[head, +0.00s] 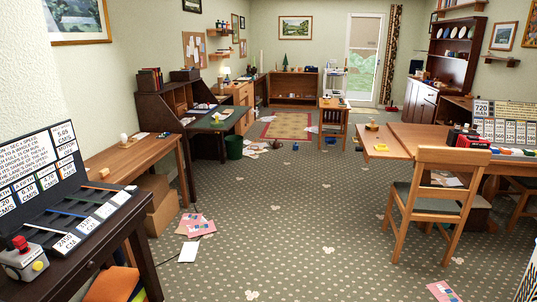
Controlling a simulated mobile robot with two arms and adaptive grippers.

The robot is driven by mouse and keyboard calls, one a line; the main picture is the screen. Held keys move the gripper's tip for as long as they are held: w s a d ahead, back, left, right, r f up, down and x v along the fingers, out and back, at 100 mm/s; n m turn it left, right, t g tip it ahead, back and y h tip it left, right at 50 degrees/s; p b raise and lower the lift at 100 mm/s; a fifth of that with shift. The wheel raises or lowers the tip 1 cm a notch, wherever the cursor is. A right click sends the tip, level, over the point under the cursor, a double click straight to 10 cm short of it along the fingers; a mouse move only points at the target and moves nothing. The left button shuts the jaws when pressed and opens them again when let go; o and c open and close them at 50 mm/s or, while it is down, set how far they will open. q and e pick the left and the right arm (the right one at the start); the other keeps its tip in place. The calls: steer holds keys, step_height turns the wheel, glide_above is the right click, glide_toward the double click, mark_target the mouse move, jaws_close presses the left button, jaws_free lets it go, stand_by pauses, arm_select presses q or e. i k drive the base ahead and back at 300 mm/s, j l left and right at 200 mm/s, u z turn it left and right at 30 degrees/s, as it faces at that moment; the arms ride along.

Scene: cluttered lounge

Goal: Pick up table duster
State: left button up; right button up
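I cannot make out a table duster for certain in the head view. A small white object (124,138) is on the wooden side table (150,148) at the left, too small to identify. A small brownish object (372,125) is on the drop-leaf table (400,146) at the right, also unclear. Neither of my grippers is in view.
A dark desk (85,232) with a sign board and a red-topped device (24,262) is close at left. A wooden chair (432,195) stands at right. Papers (195,225) lie on the floor. The patterned carpet (300,220) between is mostly clear.

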mark_target(380, 147)
steer(key=i+z, duration=0.1)
steer(key=i, duration=0.45)
steer(key=i+j+z, duration=0.1)
steer(key=i, duration=0.4)
steer(key=i+j+z, duration=0.1)
steer(key=i+j, duration=0.15)
steer(key=i, duration=0.3)
steer(key=i+j+z, duration=0.1)
steer(key=i, duration=0.4)
steer(key=i+l+z, duration=0.3)
steer(key=i+z, duration=0.2)
steer(key=i, duration=0.15)
steer(key=i+z, duration=0.5)
steer(key=i, duration=0.15)
steer(key=i+j+z, duration=0.25)
steer(key=i+z, duration=0.25)
steer(key=i, duration=0.15)
